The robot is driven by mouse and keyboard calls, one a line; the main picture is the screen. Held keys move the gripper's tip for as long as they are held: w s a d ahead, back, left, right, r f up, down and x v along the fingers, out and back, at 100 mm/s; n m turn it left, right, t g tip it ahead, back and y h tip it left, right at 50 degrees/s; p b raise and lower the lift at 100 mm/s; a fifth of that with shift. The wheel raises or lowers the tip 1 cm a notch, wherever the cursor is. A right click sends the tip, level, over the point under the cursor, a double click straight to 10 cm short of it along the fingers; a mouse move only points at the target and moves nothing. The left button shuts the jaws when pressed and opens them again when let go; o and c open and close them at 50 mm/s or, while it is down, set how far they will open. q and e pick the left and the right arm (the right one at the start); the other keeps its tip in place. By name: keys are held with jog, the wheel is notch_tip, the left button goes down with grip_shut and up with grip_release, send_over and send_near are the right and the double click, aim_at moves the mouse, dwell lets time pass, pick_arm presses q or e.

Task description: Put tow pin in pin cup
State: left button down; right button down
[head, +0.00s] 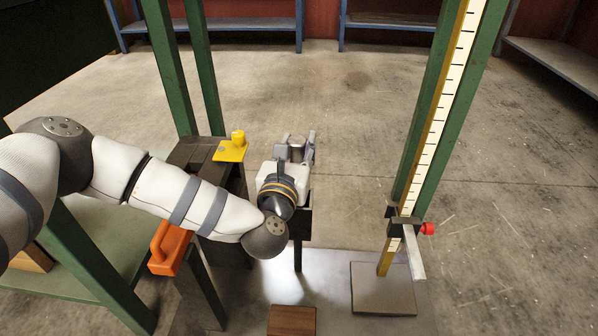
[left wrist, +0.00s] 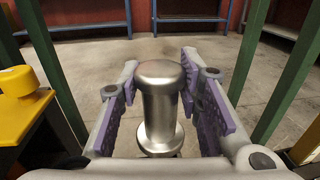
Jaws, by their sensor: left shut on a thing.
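The tow pin looks to be the shiny metal spool-shaped pin (left wrist: 160,108) upright between the purple-padded fingers in the left wrist view. In the head view a bit of its metal (head: 297,148) shows between the fingers. My left gripper (head: 302,145) is shut on it; it also fills the left wrist view (left wrist: 160,100). The lower end of the pin is hidden by the gripper body. The gripper is just right of a yellow plate with a knob (head: 231,150). I cannot make out the pin cup for certain. My right gripper is not in view.
Green posts (head: 170,70) stand at left. A green post with a yellow scale (head: 440,110) and red knob (head: 428,229) stands at right. An orange handle (head: 168,247) is below my left arm. A brown block (head: 292,320) lies at the bottom. Floor beyond the gripper is clear.

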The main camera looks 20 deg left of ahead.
pick_arm(q)
notch_tip(320, 180, down, 6)
jog(key=shift+r+b, duration=0.25)
jog(key=shift+b, duration=0.7)
jog(key=shift+r, duration=0.15)
jog(key=c, duration=1.6)
grip_release()
jog(key=shift+f, duration=0.35)
jog(key=o, duration=0.4)
jog(key=shift+r, duration=0.1)
jog(key=shift+o, duration=0.2)
